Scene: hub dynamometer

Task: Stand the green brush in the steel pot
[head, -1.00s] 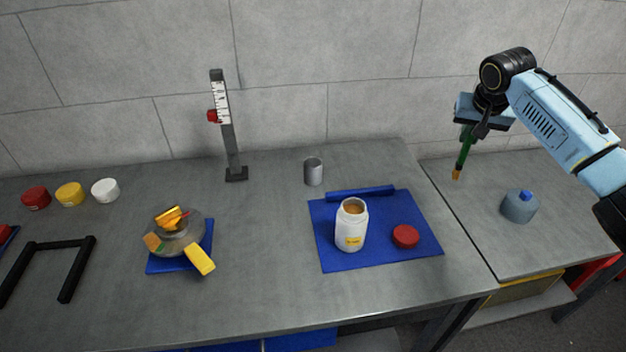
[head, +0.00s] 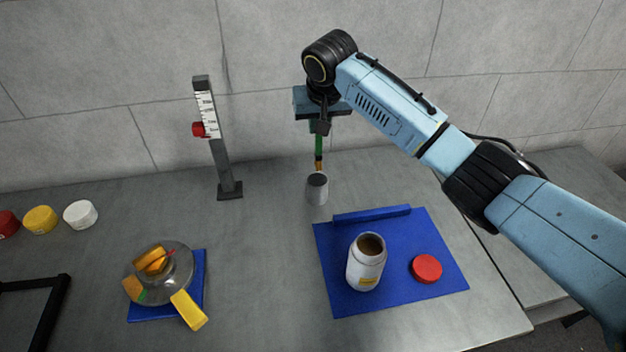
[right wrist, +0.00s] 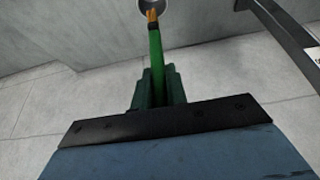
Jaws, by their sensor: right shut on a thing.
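The green brush (head: 319,145) hangs bristles-down from my right gripper (head: 319,124), which is shut on its handle. The steel pot (head: 317,189) stands upright on the grey bench, close below the brush in the head view. The bristle tip shows at the pot's rim; I cannot tell whether it is inside or just above or behind. In the right wrist view the brush (right wrist: 155,55) runs from the gripper (right wrist: 153,88) up to the pot (right wrist: 152,6), which is cut off by the top edge. My left gripper is not in view.
A blue mat (head: 340,285) holds an open white jar (head: 366,262) and a red lid (head: 427,268), in front of the pot. A scale post (head: 222,150) stands left of the pot. A hub with a yellow handle (head: 188,309) is at front left.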

